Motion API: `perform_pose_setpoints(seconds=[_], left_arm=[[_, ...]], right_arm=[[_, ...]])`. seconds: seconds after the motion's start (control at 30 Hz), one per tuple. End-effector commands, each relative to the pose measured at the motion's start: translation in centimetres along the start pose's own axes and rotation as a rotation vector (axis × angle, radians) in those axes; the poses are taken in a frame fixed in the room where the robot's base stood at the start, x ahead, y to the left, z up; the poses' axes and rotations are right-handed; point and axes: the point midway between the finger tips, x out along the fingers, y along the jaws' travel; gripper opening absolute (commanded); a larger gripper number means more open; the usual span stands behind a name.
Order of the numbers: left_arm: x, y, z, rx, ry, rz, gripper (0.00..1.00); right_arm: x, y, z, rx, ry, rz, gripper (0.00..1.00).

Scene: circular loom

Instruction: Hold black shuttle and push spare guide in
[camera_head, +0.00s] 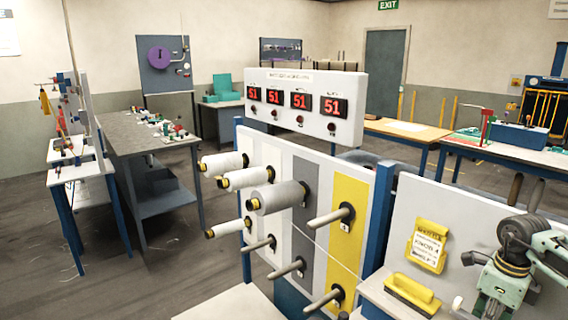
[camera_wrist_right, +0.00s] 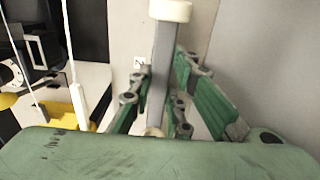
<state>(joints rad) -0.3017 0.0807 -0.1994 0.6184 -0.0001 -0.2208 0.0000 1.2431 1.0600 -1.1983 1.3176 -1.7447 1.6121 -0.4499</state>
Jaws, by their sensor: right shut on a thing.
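In the right wrist view my right gripper (camera_wrist_right: 155,110) has its green fingers on both sides of a grey bar (camera_wrist_right: 164,65) and is shut on it. The bar has a cream round cap (camera_wrist_right: 170,10) at its far end and a cream round part between the fingers. In the head view only my right arm shows at the lower right; its fingertips are hidden. My left gripper is in neither view. I cannot make out a black shuttle or a spare guide with certainty. A black part (camera_wrist_right: 80,30) at the upper left of the wrist view is unclear.
A yellow brush-like block (camera_head: 411,291) lies on the white bench beside my right arm, below a yellow sign (camera_head: 428,245). A peg panel (camera_head: 265,222) with several thread spools stands left of it, under a red-digit display (camera_head: 305,98). A grey-topped table (camera_head: 130,137) stands at left.

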Motion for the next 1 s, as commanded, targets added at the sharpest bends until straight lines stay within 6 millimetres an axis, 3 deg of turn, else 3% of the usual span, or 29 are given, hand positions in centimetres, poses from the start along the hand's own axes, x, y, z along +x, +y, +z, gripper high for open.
perform_pose_setpoints(seconds=[0.83,1.0], left_arm=[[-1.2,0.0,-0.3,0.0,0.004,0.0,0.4],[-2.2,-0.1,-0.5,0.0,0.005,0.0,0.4]], right_arm=[[-1.4,0.0,0.0,0.0,0.0,-0.001,0.0],[-2.6,0.0,0.1,0.0,-0.001,-0.001,0.0]])
